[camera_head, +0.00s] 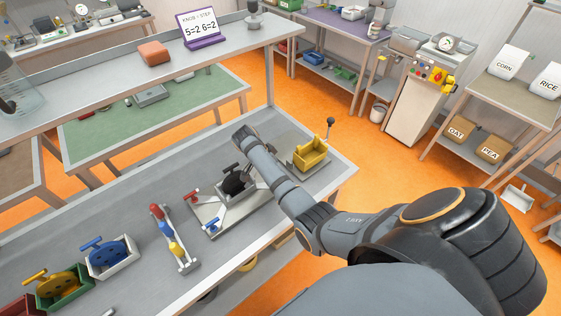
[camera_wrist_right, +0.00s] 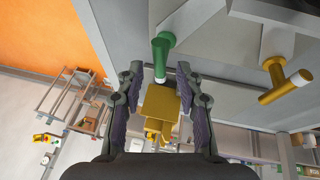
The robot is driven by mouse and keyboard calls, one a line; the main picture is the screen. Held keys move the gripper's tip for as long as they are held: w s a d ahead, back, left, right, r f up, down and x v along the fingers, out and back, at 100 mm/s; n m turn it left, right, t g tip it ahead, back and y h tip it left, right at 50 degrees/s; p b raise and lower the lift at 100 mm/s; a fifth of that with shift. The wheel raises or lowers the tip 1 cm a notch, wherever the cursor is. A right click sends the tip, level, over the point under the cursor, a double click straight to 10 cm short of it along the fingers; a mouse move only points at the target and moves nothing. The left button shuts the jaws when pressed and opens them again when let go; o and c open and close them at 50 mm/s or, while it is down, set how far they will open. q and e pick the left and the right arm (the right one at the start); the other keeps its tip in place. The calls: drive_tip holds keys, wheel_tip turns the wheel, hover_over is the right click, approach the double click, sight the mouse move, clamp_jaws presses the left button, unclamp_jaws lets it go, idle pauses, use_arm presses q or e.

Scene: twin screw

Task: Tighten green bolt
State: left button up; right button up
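The green bolt (camera_wrist_right: 161,57) has a T-shaped handle in the right wrist view. Its lower end lies between the tips of my right gripper (camera_wrist_right: 160,70), which is open with a gap on each side. In the head view my dark right gripper (camera_head: 233,182) is over a grey fixture plate (camera_head: 208,212), and I cannot make out the green bolt there. The plate bears a red bolt (camera_head: 191,197) and a blue bolt (camera_head: 213,229). A yellow bolt (camera_wrist_right: 285,87) shows in the wrist view. My left gripper is not in view.
A yellow holder (camera_head: 311,154) stands right of my arm; a yellow block (camera_wrist_right: 160,104) appears beyond my fingers. A red, blue and yellow handled piece (camera_head: 171,238), a white bin (camera_head: 112,259) and a green bin (camera_head: 66,287) stand to the left. Bench space between is clear.

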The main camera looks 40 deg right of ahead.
drive_tip(key=v, duration=0.9)
